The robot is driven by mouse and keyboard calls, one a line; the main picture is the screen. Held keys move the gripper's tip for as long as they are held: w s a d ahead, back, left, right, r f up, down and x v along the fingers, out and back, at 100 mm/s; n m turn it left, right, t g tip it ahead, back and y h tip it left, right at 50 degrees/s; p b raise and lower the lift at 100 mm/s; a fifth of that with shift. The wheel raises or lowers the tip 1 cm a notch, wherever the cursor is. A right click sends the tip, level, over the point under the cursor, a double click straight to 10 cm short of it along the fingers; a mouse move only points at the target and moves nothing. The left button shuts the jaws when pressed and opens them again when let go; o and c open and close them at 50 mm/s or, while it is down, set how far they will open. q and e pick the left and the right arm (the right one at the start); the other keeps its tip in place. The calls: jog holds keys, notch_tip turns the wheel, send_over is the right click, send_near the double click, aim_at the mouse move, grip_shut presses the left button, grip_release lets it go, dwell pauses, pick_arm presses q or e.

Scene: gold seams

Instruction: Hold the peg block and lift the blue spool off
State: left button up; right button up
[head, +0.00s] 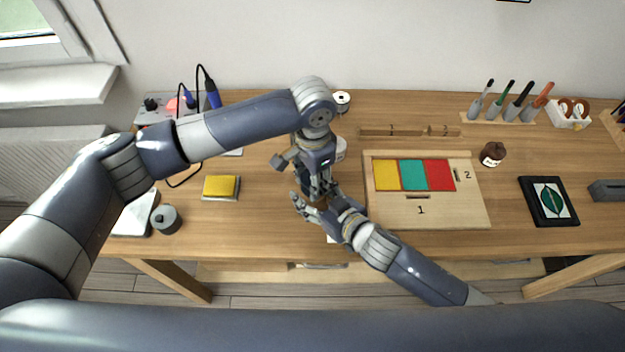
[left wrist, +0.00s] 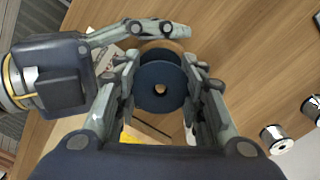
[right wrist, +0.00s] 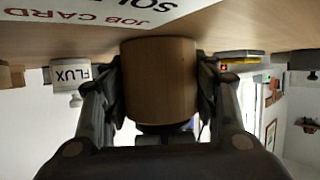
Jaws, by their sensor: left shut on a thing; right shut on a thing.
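The blue spool (left wrist: 145,92), a dark blue disc with a centre hole, sits between the fingers of my left gripper (left wrist: 160,100), which is shut on it from above. The peg block (right wrist: 160,80) is a round light-wood piece. My right gripper (right wrist: 160,95) is shut on its sides, low over the table. In the right wrist view the spool's dark edge (right wrist: 165,128) shows right against the block; I cannot tell if they touch. In the head view both grippers meet near the table's middle and mostly hide both objects.
A board with coloured tiles (head: 470,205) lies just right of the grippers. A yellow sponge (head: 221,187) and a grey spool (head: 166,219) lie to the left. A flux jar (right wrist: 71,76) and a job card (right wrist: 120,14) are near the block. My arms cross the front space.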

pick_arm(q)
notch_tip(320, 180, up, 9)
jog(key=shift+r, duration=0.2)
pick_arm(e)
jog(key=shift+f, duration=0.1)
jog(key=o, duration=1.3)
jog(key=v, duration=1.2)
